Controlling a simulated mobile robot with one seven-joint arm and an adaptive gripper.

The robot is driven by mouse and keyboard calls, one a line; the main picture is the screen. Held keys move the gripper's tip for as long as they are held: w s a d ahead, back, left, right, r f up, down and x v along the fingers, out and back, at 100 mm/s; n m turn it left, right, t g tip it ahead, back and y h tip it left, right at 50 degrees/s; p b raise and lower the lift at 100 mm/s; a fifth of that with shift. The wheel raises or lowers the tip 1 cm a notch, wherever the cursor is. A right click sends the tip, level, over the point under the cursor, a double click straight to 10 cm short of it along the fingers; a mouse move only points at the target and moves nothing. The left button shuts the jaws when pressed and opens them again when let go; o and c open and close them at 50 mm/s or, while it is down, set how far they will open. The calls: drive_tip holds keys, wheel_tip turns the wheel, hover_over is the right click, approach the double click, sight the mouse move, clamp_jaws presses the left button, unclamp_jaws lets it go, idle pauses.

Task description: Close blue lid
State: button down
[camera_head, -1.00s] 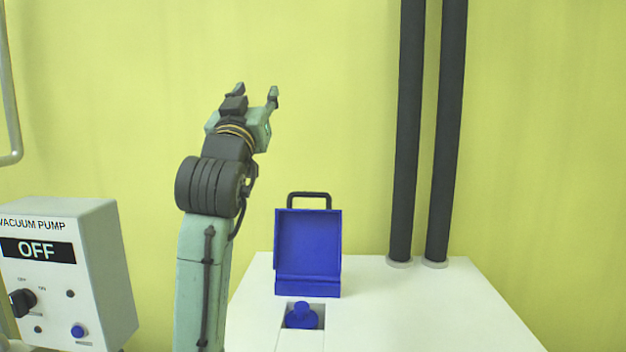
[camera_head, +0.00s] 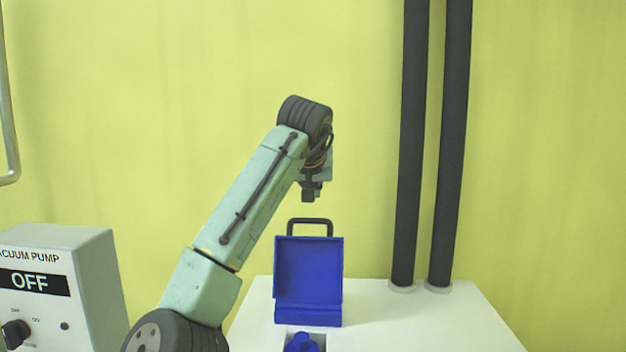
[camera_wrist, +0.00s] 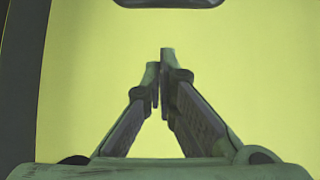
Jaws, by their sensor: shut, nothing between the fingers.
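The blue lid (camera_head: 308,268) stands upright and open on the white table, with a black handle (camera_head: 310,222) on its top edge. My gripper (camera_head: 312,197) points down just above the handle in the head view, with a small gap showing between them in the picture. Depth between them is hard to judge. In the wrist view my gripper's fingers (camera_wrist: 160,62) are together at the tips with nothing between them. A blue knob-like part (camera_head: 302,343) sits in an opening in front of the lid, cut off by the picture's lower edge.
The white table top (camera_head: 420,325) is clear to the right of the lid. Two dark vertical pipes (camera_head: 412,150) rise at its back right. A vacuum pump box (camera_head: 70,285) reading OFF stands at the left. A dark vertical band (camera_wrist: 22,80) shows in the wrist view.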

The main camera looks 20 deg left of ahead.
wheel_tip(320, 180, down, 4)
drive_tip(key=shift+f+p, duration=0.1)
drive_tip(key=shift+p, duration=1)
drive_tip(key=shift+s+b, duration=0.15)
drive_tip(key=shift+b, duration=0.15)
